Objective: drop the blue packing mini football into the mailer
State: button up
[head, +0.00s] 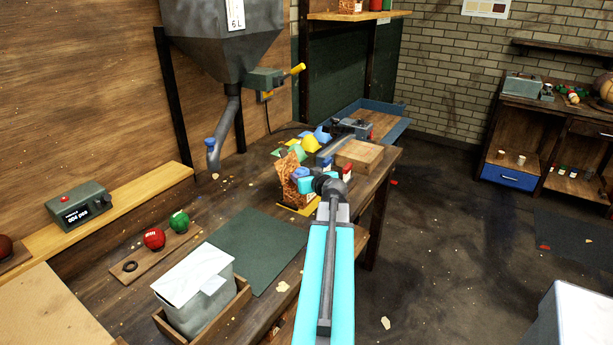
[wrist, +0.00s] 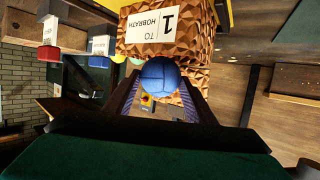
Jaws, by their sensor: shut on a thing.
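The blue mini football (wrist: 158,76) is held between the two fingers of my gripper (wrist: 158,92) in the wrist view. In the head view my gripper (head: 311,184) is at the mailer, on its right side, and largely covers the ball. The mailer (head: 290,182) is brown, honeycomb-textured paper on a yellow base. In the wrist view the mailer (wrist: 140,55), with a white label reading "TO HOBRATH 1", lies right behind the ball. I cannot tell whether the ball touches it or is over its mouth.
A red ball (head: 154,238) and a green ball (head: 179,221) sit on a wooden board at the left. A dark green mat (head: 250,248) lies clear. A white-covered bin (head: 195,290) stands in front. A wooden box (head: 358,154) is behind the mailer. A hopper (head: 222,40) hangs above.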

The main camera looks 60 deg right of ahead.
jog(key=shift+f+b, duration=0.65)
jog(key=shift+b, duration=0.25)
jog(key=o, duration=1.2)
jog(key=shift+s, duration=0.1)
jog(key=b+v, duration=0.8)
